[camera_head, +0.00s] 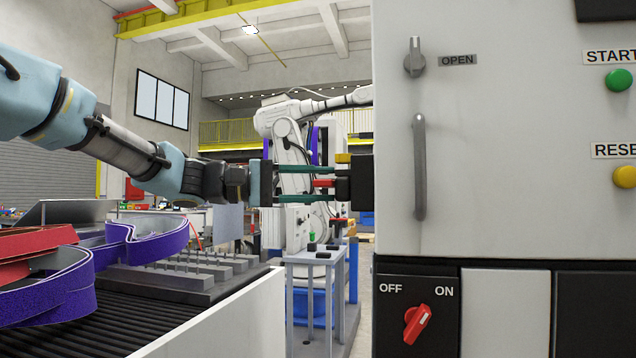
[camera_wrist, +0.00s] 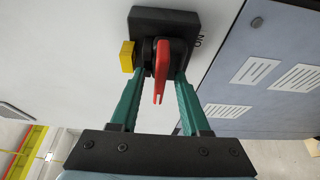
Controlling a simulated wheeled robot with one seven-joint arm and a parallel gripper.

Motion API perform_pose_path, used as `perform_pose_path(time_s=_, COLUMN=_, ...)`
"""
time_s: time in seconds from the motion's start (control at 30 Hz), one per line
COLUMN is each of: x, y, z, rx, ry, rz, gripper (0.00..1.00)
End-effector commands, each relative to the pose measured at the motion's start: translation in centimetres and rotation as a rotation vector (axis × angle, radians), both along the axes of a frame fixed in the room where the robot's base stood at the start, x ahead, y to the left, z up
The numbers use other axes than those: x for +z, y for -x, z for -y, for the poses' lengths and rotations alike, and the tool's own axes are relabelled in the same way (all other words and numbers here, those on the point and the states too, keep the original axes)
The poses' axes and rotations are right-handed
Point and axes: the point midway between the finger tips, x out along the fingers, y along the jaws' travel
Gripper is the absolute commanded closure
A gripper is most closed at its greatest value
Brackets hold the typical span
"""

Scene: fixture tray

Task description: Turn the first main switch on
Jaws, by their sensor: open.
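A black switch box (camera_head: 364,181) sits on the left side of the grey cabinet, with a red handle (camera_head: 323,183) sticking out of it. In the wrist view the red handle (camera_wrist: 162,72) stands in front of the black box (camera_wrist: 178,20), and an "ON" label shows to its right. A yellow tab (camera_wrist: 127,56) is at the box's left edge. My gripper (camera_head: 334,184) is open, its two green fingers on either side of the handle. In the wrist view its fingertips (camera_wrist: 158,76) flank the handle; contact is hard to tell.
The cabinet front (camera_head: 500,200) carries a second red rotary switch (camera_head: 417,325) marked OFF and ON, tilted toward ON. A grey door handle (camera_head: 420,167), a green START button (camera_head: 619,80) and a yellow button (camera_head: 625,177) are there too. A conveyor (camera_head: 130,320) with purple parts is at left.

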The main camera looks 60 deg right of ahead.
Motion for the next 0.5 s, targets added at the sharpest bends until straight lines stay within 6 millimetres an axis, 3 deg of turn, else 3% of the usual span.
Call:
perform_pose_path(time_s=0.2, x=-0.02, y=-0.01, z=0.01, rx=0.000, ry=0.000, rz=0.000, gripper=0.54)
perform_pose_path(time_s=0.5, x=-0.02, y=-0.02, z=-0.01, rx=0.000, ry=0.000, rz=0.000, gripper=0.88)
